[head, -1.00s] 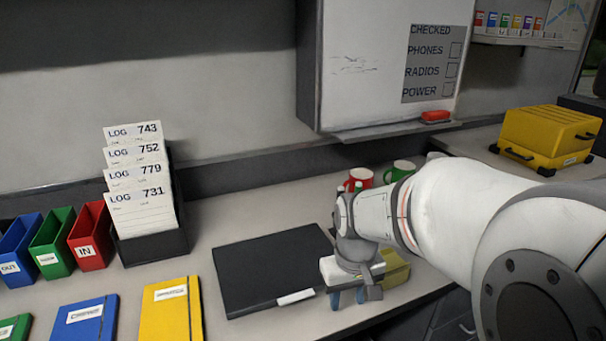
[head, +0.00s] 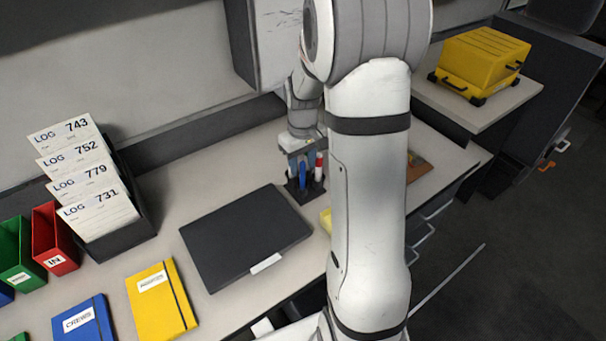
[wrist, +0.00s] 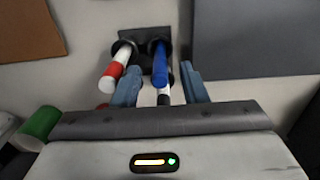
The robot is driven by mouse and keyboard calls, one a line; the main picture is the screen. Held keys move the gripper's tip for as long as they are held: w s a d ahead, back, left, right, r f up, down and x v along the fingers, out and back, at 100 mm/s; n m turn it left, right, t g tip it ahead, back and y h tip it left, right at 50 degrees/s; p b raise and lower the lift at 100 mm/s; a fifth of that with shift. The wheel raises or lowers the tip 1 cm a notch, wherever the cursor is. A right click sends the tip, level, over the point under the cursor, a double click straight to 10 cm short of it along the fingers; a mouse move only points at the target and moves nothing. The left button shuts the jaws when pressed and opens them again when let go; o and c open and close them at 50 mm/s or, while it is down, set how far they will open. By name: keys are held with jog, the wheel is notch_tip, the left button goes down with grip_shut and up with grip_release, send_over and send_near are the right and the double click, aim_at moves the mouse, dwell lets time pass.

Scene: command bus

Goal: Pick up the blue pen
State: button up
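The blue pen (head: 302,177) stands upright in a dark holder (head: 293,189) behind the closed black laptop-like slab. In the wrist view the blue pen (wrist: 160,66) lies between the two blue-grey fingers of my gripper (wrist: 158,80), with a gap on each side. My gripper (head: 301,158) is open, just above the holder in the head view. A red-and-white marker (wrist: 114,72) stands in the holder beside the blue pen, close to one finger.
The black slab (head: 245,235) lies left of the holder. A log rack (head: 128,225) and a yellow notebook (head: 160,310) are farther left. My arm hides part of the desk.

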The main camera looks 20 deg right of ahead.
aim_at(303, 176)
notch_tip(303, 176, down, 5)
jog(key=shift+s+f, duration=0.1)
jog(key=shift+f, duration=0.05)
jog(key=shift+c, duration=0.2)
grip_shut()
